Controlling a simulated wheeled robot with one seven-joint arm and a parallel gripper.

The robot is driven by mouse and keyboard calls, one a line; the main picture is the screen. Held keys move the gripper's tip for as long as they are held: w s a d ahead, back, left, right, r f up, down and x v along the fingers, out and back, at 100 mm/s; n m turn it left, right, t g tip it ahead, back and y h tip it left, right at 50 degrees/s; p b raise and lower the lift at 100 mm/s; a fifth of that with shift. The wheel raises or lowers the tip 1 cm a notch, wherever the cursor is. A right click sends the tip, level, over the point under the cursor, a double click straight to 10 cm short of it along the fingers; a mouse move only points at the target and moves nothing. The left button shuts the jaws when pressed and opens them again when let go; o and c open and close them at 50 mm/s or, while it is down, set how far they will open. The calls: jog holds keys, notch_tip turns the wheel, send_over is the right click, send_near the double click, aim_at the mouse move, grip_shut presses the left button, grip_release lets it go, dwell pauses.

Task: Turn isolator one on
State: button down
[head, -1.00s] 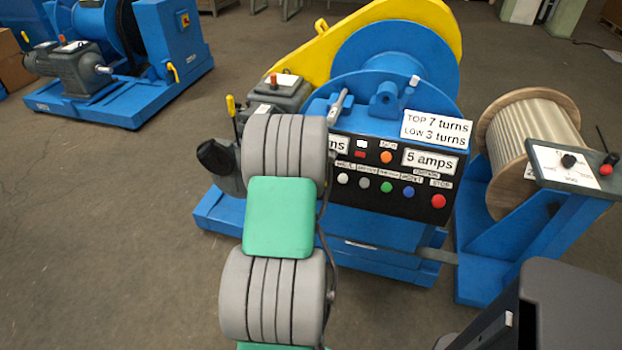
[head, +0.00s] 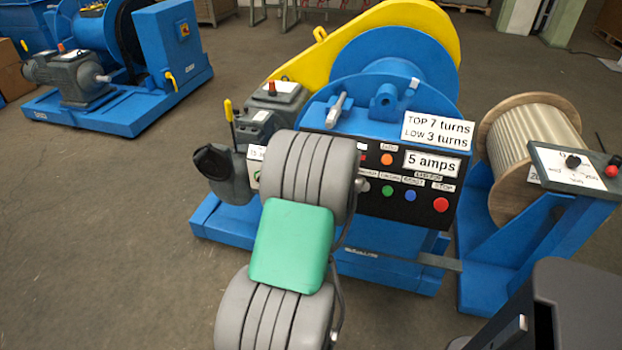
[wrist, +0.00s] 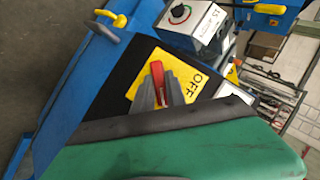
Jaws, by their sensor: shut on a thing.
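In the wrist view a red rotary handle (wrist: 157,82) sits on a square yellow plate (wrist: 188,79) on a dark panel. The word OFF is printed on the plate, right of the handle. No isolator number is readable. In the head view my arm hides the handle and fingers; the blue winch (head: 402,112) with its black control panel (head: 385,205) stands behind the arm.
In the wrist view, a grey box with a dial (wrist: 181,13) and a yellow hook (wrist: 112,19) lie close to the plate. In the head view a cable reel (head: 537,140) stands at right and another blue machine (head: 125,75) at back left. Open floor lies at left.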

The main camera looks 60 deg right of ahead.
dwell(0.3)
jog(key=c, duration=1.4)
grip_release()
jog(key=shift+o, duration=0.2)
jog(key=v, duration=0.7)
jog(key=shift+a+r+p, duration=0.2)
jog(key=shift+a+p, duration=0.05)
jog(key=shift+p, duration=0.2)
jog(key=shift+s, duration=0.15)
